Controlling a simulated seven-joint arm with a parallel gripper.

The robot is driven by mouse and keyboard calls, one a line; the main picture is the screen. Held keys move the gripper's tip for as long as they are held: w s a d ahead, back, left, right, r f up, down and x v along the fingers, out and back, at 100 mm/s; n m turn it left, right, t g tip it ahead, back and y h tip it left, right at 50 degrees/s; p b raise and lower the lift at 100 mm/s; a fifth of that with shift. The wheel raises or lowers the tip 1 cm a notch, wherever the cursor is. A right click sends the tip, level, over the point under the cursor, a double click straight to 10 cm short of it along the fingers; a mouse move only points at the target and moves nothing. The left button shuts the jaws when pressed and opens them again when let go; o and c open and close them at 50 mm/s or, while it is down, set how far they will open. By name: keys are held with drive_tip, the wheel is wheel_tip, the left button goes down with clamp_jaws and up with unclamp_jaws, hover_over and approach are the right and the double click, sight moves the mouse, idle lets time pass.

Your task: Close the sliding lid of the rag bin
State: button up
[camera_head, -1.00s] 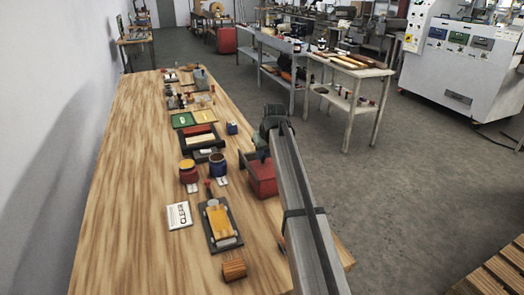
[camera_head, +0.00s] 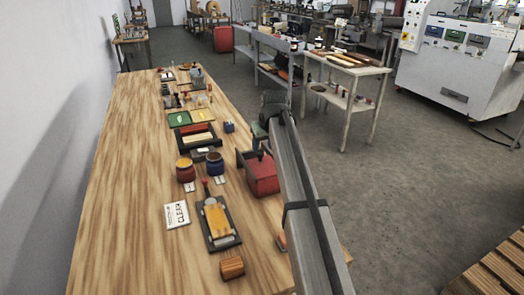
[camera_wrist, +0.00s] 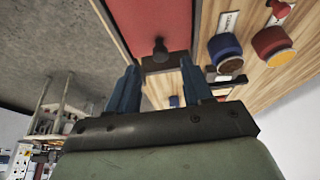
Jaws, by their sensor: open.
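The red rag bin (camera_head: 263,178) stands near the right edge of the wooden bench, with a dark frame at its left side in the head view. In the wrist view its red top (camera_wrist: 150,22) carries a dark knob (camera_wrist: 160,50). I cannot tell exactly how far the lid is slid. My gripper (camera_wrist: 160,88) is open, its two blue fingers spread, with the knob beyond and between the fingertips in the picture and no visible contact. In the head view my arm hides part of the bin's right side and the fingers are not clear.
Blue (camera_head: 214,163) and red (camera_head: 185,170) jars stand left of the bin. A dark tray with an orange piece (camera_head: 217,220), a wooden block (camera_head: 231,267) and a white card (camera_head: 177,214) lie nearer. The bench's left side (camera_head: 125,200) is clear.

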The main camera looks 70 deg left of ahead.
drive_tip(key=v, duration=0.9)
drive_tip(key=shift+d+r, duration=0.1)
drive_tip(key=shift+r, duration=0.05)
